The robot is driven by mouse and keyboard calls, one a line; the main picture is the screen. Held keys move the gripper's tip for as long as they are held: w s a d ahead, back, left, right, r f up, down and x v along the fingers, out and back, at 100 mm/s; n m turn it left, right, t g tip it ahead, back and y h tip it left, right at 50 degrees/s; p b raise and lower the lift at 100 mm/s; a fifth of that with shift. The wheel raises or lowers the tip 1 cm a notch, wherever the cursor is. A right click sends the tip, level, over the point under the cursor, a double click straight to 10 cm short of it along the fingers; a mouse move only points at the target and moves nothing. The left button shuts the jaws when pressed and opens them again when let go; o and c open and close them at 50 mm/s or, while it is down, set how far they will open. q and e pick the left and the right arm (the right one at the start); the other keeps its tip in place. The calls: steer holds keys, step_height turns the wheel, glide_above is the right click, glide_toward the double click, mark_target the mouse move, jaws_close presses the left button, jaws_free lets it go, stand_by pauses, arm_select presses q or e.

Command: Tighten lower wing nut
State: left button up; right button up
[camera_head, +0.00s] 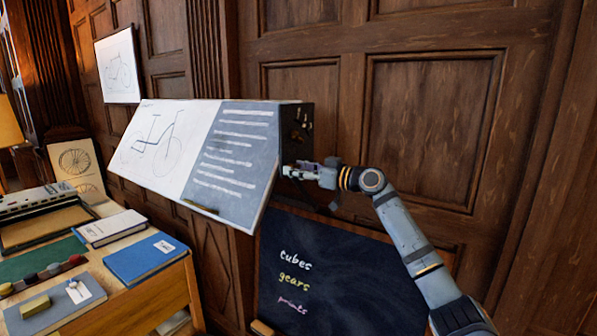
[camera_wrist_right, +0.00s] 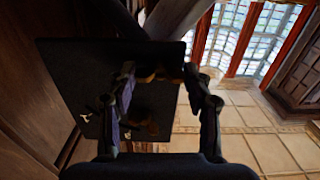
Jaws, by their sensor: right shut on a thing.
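The tilted drawing board (camera_head: 150,172) has a dark side plate (camera_head: 308,112) at its right end. Small fittings, too dark to tell well, sit on the plate's upper part. My right gripper (camera_head: 291,171) reaches in from the right to the lower part of this plate. It is shut on the lower wing nut, which its fingers hide in the head view. In the right wrist view, a brassy piece (camera_wrist_right: 158,76) shows between the fingertips against the dark plate (camera_wrist_right: 75,75). Another small brassy fitting (camera_wrist_right: 150,126) shows on the plate there. My left gripper is not in view.
A blackboard (camera_head: 345,275) with chalk words stands below my right arm. A desk (camera_head: 150,300) with a blue book (camera_head: 145,258), a white-covered book (camera_head: 110,227) and other items is at the lower left. The panelled wall (camera_head: 430,120) is behind.

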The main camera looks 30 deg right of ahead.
stand_by(0.3)
steer(key=o, duration=1.2)
steer(key=shift+c, duration=0.2)
